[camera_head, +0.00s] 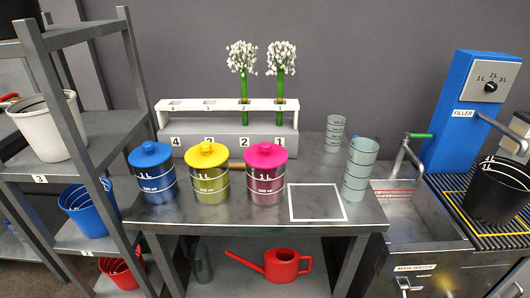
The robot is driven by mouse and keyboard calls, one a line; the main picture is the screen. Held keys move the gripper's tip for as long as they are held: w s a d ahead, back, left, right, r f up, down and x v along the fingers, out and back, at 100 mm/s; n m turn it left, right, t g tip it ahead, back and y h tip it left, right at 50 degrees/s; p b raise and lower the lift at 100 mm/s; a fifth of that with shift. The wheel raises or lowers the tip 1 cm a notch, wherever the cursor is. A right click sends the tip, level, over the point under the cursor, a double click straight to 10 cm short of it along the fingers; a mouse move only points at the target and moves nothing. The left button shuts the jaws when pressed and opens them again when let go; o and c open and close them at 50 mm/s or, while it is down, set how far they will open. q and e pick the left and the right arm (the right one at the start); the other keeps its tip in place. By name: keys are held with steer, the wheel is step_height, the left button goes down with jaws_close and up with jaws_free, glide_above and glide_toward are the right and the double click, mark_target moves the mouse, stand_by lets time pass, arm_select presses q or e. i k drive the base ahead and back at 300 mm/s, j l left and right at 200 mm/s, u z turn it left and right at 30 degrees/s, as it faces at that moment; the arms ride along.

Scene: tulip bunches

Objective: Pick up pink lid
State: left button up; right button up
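The pink lid (266,154) has a round knob and sits on top of a glass jar (267,187) marked 1L. The jar stands upright on the metal table, to the left of a white square outline. Neither of my grippers shows in the head view.
A yellow-lidded jar (207,170) and a blue-lidded jar (152,172) stand to the left. A numbered rack (225,104) with two white flower bunches stands behind. Measuring cylinders (360,168) stand to the right. The white square (316,203) is empty. A shelf (112,124) borders the left.

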mark_target(265, 155)
steer(key=i+j, duration=0.15)
steer(key=j, duration=0.25)
steer(key=i+j, duration=0.2)
steer(key=j, duration=0.15)
steer(key=j+z, duration=0.2)
steer(key=z, duration=0.15)
steer(key=i+j+z, duration=0.1)
steer(key=z, duration=0.25)
steer(key=j+z, duration=0.35)
